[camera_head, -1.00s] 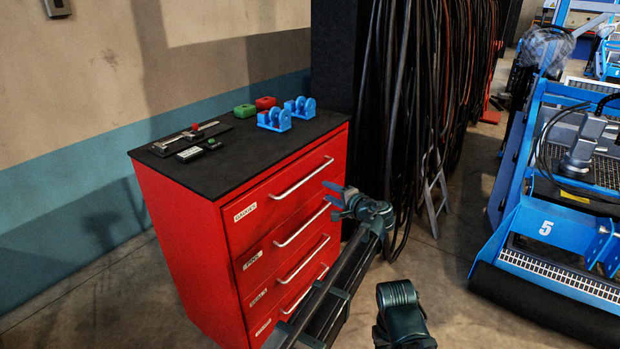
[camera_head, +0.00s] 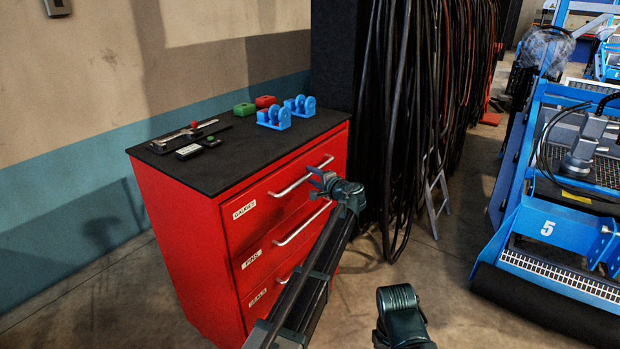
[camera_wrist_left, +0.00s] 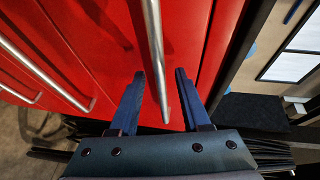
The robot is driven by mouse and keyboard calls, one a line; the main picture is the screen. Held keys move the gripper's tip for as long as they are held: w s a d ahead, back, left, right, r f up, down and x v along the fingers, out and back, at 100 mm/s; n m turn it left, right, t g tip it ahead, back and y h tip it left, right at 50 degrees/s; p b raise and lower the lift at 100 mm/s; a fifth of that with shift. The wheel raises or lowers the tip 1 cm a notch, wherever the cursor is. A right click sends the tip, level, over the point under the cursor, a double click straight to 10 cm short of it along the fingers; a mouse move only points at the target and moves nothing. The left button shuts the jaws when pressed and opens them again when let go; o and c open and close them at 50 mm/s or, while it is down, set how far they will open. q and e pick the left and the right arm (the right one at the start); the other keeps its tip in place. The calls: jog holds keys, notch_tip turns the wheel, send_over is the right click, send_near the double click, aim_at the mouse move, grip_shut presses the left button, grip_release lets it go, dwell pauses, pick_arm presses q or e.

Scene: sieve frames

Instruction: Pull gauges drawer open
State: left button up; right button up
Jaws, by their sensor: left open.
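The red cabinet's top drawer front carries a white label reading GAUGES (camera_head: 244,209) and sits flush with the cabinet. Its silver bar handle (camera_head: 295,182) runs across the front. My left gripper (camera_head: 322,180) is open at the right part of this handle. In the left wrist view, the handle (camera_wrist_left: 155,45) runs between the two open fingers of my left gripper (camera_wrist_left: 160,75), with a gap visible on both sides. Whether a finger touches it I cannot tell. My right gripper is out of view.
The lower drawers carry labels such as PINS (camera_head: 252,259) and are shut. Blue roller stands (camera_head: 274,117), a green block (camera_head: 244,109) and a caliper (camera_head: 190,133) lie on the black cabinet top (camera_head: 225,165). Hanging cables (camera_head: 410,110) are at the right; floor in front is free.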

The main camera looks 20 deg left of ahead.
pick_arm(q)
jog(key=shift+x, duration=0.85)
grip_shut()
dwell(0.9)
